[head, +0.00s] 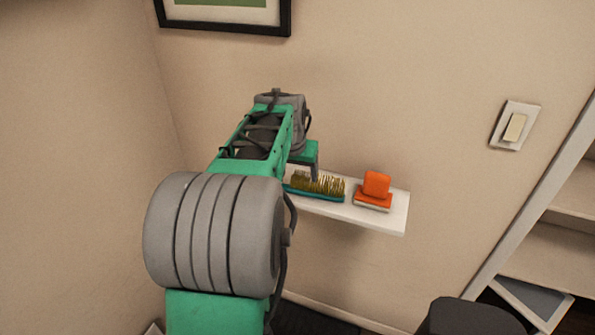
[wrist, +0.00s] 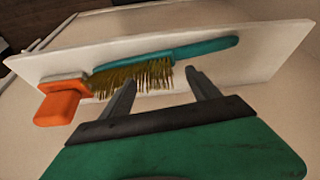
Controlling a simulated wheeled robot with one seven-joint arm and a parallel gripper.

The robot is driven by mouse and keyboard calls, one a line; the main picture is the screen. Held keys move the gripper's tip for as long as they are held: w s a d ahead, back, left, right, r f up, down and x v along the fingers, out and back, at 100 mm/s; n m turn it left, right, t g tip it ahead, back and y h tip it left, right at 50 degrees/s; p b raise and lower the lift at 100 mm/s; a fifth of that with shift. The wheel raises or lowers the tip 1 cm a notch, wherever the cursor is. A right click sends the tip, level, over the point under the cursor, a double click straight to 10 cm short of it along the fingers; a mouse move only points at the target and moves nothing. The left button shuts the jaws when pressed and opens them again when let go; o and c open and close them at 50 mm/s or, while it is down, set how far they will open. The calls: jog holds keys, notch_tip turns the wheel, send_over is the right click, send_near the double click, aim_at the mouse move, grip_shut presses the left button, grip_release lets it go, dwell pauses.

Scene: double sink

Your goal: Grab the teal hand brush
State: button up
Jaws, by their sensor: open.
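The teal hand brush (head: 318,194) lies on a white wall shelf with its yellow-brown bristles facing up. In the wrist view the brush (wrist: 190,50) shows whole, with its teal handle running to the right and its bristles at the left. My gripper (wrist: 162,84) is open, its two grey fingers pointing at the brush. One finger is near the bristles and the other is just short of the handle. In the head view my arm hides the handle and most of my gripper (head: 314,172).
An orange-handled scrubber (head: 375,187) sits on the white shelf (head: 385,217), just right of the bristles. It also shows in the wrist view (wrist: 62,103). The wall stands close behind the shelf. A light switch (head: 515,126) and an open shelving unit (head: 560,255) are at the right.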

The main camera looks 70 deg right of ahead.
jog(key=v, duration=0.7)
jog(key=shift+r+b, duration=0.35)
jog(key=shift+b, duration=0.05)
